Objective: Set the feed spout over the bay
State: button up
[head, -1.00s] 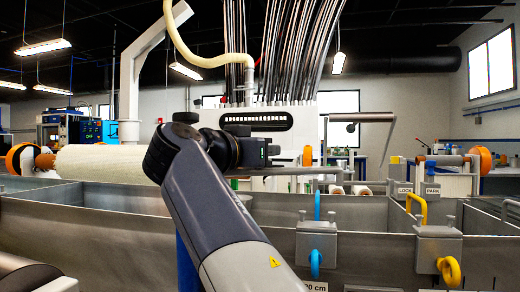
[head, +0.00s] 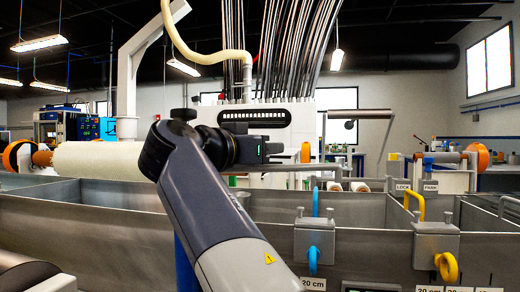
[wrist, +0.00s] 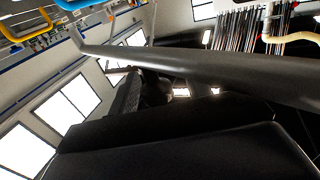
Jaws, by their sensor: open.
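A slim grey pipe (head: 290,167) runs level just behind and right of my gripper (head: 270,149) in the head view; it looks like the feed spout, though I cannot be sure. In the wrist view, a dark grey pipe (wrist: 200,65) with a bent tip at its left end crosses close in front of the camera. My gripper is open, with its dark body filling the lower wrist view. I cannot tell whether the pipe lies between the fingers or touches them. The grey bath (head: 80,228) with its walled bays spans the front; the bay floors are hidden.
Blue handles (head: 313,262) and yellow handles (head: 447,267) stand on clamp blocks along the bath's front wall. LOCK (head: 402,187) and PARK (head: 430,187) tags show at the right. A cream hose (head: 200,58), rod bundle and white roll (head: 100,160) are behind.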

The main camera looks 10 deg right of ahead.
jog(key=p+v, duration=0.1)
jog(key=v, duration=0.9)
jog(key=shift+s+a+p, duration=0.25)
jog(key=shift+p, duration=0.1)
jog(key=b+x, duration=0.1)
jog(key=x, duration=1)
jog(key=shift+b, duration=0.4)
jog(key=shift+s+a, duration=0.1)
jog(key=p+v, duration=0.2)
jog(key=v, duration=0.9)
jog(key=w+d+n+t+y+b, duration=0.1)
jog(key=w+d+b, duration=0.1)
jog(key=w+d, duration=0.5)
jog(key=shift+w+y, duration=0.4)
jog(key=shift+w, duration=1.05)
